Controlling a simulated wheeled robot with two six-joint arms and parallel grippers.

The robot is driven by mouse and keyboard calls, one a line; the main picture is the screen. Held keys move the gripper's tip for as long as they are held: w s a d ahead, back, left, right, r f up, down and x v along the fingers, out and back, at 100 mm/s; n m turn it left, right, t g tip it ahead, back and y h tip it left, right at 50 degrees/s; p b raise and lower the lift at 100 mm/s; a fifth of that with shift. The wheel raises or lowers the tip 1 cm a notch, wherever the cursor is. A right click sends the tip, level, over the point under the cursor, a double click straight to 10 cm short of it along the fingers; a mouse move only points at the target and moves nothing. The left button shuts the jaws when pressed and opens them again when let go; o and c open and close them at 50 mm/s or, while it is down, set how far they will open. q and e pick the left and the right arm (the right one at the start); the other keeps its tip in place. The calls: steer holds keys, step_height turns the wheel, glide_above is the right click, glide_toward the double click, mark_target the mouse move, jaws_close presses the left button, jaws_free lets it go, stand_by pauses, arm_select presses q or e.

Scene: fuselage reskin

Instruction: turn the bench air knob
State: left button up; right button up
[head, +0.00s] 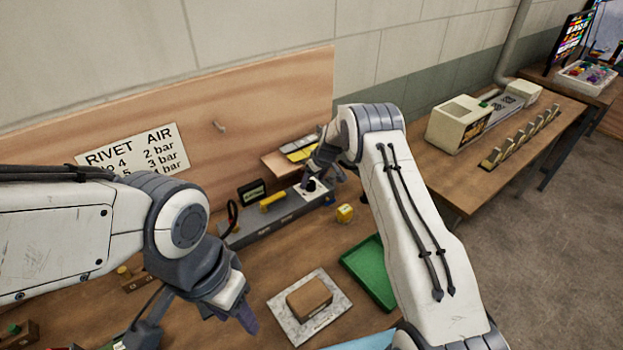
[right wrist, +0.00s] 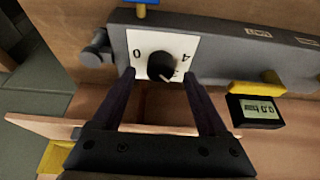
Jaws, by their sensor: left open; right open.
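The air knob (right wrist: 160,66) is black and round with a pale pointer mark, on a white dial plate (right wrist: 144,43) marked with 0 and 4 among its numbers. It also shows in the head view as a dark spot (head: 311,185) on the grey bench rail (head: 275,215). My right gripper (right wrist: 158,74) is open, its two fingers at either side of the knob's lower edge in the wrist view. I cannot tell whether they touch it. My left gripper (head: 228,318) is open and empty above the bench at lower left, away from the knob.
A small dark gauge display (right wrist: 257,110) sits beside the rail, next to a yellow handle (right wrist: 258,88). A yellow block (head: 345,213), a green tray (head: 370,272) and a brown block (head: 309,297) on a grey plate lie nearby. A backboard with a sign (head: 130,152) stands behind.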

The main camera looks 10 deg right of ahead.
steer(key=shift+x, duration=1.15)
jaws_close()
steer(key=m+b, duration=0.1)
steer(key=m+h+b, duration=0.1)
steer(key=m, duration=0.1)
steer(key=shift+a+f, duration=0.15)
steer(key=shift+f, duration=0.05)
steer(key=m+h+b, duration=0.2)
steer(key=m+b, duration=0.3)
steer(key=b, duration=0.1)
steer(key=shift+a+f+b, duration=0.1)
steer(key=shift+b, duration=0.3)
steer(key=shift+r+m+h+b, duration=0.25)
steer(key=shift+m+h+b, duration=0.25)
steer(key=shift+m+b, duration=0.75)
